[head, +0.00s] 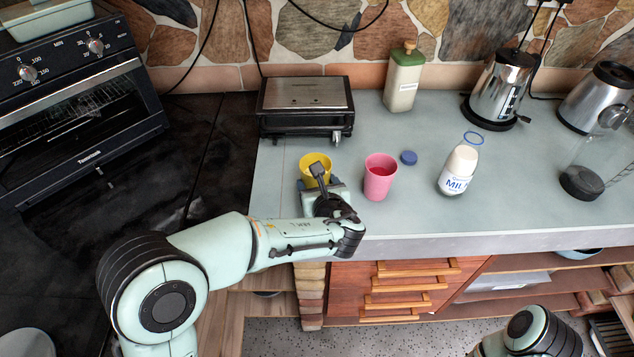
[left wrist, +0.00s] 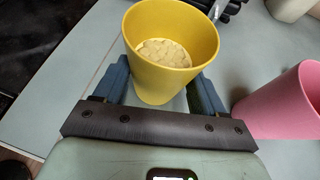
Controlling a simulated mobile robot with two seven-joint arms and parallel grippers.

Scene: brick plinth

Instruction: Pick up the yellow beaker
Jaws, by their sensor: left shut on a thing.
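The yellow beaker (head: 314,162) is upright on the grey-blue counter, left of a pink beaker (head: 380,178). My left gripper (head: 318,180) reaches it from the front and partly hides its lower part. In the left wrist view the yellow beaker (left wrist: 170,45) sits between the two blue fingers (left wrist: 158,88), one on each side, and the gripper is shut on it. Something pale shows in the bottom of the beaker. I cannot tell whether it is lifted off the counter. My right gripper is not in view.
A black and steel grill (head: 306,108) stands just behind. The pink beaker also shows in the left wrist view (left wrist: 285,103). The counter's front edge is near.

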